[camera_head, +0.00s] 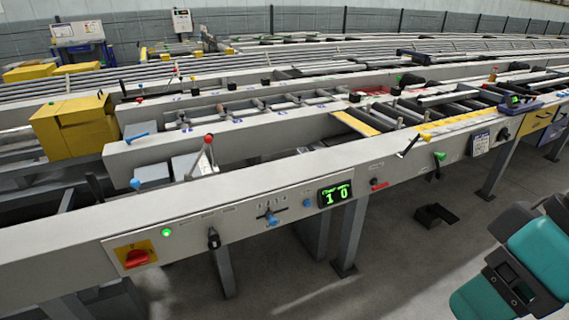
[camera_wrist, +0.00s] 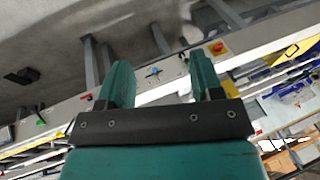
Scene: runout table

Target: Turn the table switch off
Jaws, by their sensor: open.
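A red rotary switch (camera_head: 137,258) on a yellow plate sits at the left end of the table's front panel. In the wrist view the red switch (camera_wrist: 217,48) shows just right of the right finger. A green lamp (camera_head: 167,232) glows beside it in the head view. A black knob (camera_head: 213,238) sits further right on the panel. Which of these controls is the table switch is not labelled legibly. My gripper (camera_wrist: 160,62) is open and empty, with two teal fingers spread apart in front of the panel. Nothing is between the fingers at close range.
A blue-handled lever (camera_head: 271,217) and a lit green display (camera_head: 335,194) reading 10 are on the same panel. Table legs (camera_head: 349,235) stand below. The grey floor in front is mostly clear.

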